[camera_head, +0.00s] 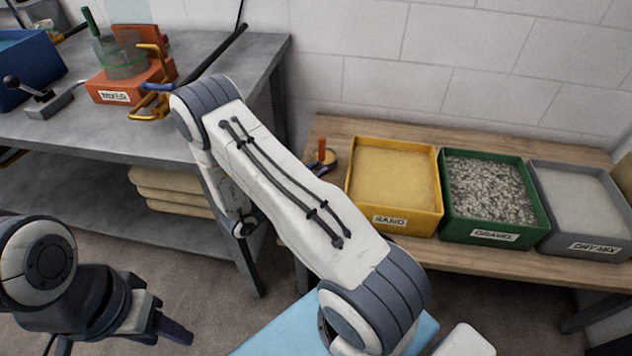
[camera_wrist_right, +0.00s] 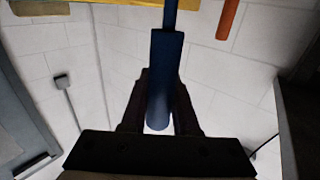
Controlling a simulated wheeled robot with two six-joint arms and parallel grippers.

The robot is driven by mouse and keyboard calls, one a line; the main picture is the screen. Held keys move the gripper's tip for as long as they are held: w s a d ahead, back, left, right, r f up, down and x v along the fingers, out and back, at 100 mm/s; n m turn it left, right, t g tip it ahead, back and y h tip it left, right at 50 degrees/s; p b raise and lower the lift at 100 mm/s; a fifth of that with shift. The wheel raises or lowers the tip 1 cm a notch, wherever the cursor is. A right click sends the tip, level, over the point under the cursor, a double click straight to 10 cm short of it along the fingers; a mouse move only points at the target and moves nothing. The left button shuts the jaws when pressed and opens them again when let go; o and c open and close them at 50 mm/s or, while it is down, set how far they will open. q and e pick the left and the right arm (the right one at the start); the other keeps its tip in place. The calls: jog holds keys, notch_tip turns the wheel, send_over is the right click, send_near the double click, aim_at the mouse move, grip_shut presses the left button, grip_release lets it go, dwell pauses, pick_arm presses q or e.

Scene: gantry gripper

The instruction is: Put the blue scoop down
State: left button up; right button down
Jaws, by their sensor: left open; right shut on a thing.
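In the right wrist view, the blue scoop's handle (camera_wrist_right: 167,60) runs upright between the two dark fingers of my right gripper (camera_wrist_right: 161,95), which is shut on it. The scoop's far end runs out at the top edge. In the head view, my right arm hides this gripper and most or all of the scoop. A small dark blue bit shows beside the arm near an orange-handled tool (camera_head: 322,152); I cannot tell if it is the scoop. My left gripper (camera_head: 168,327) is open and empty at the lower left, away from the benches.
A yellow sand bin (camera_head: 392,222), a green gravel bin (camera_head: 494,237) and a grey dry-mix bin (camera_head: 592,246) stand on the wooden bench (camera_head: 470,258). The orange mixer (camera_head: 113,96) is on the grey table (camera_head: 60,130). The wooden bench's left end is partly hidden by my arm.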

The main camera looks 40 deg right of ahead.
jog(key=shift+w+f+b, duration=0.1)
jog(key=shift+f+b, duration=0.2)
jog(key=shift+f, duration=1.85)
jog(key=c, duration=0.7)
grip_release()
jog(key=a, duration=1.2)
jog(key=shift+s, duration=0.35)
